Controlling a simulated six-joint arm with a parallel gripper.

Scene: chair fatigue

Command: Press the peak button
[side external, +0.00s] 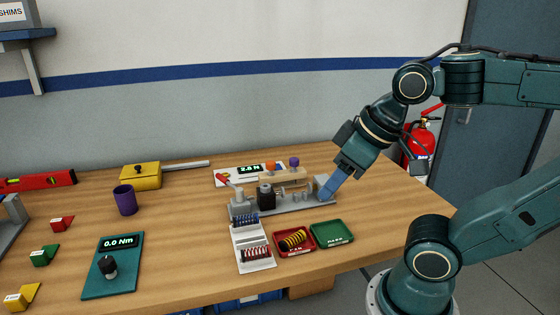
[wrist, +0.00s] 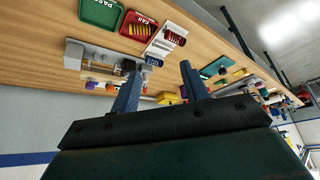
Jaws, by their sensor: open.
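My gripper (side external: 328,191) is at the right end of the fixture in the side view, pointing down and left. Its blue fingers are apart with nothing between them in the wrist view (wrist: 160,80). Whether a finger touches the fixture cannot be told.
A red tray (side external: 281,253) holding a spring and an empty green tray (side external: 331,234) lie in front of the fixture, beside a white spring rack (side external: 252,262). A teal torque meter (side external: 112,266), purple cup (side external: 125,200) and yellow box (side external: 141,176) stand left. The table's right side is clear.

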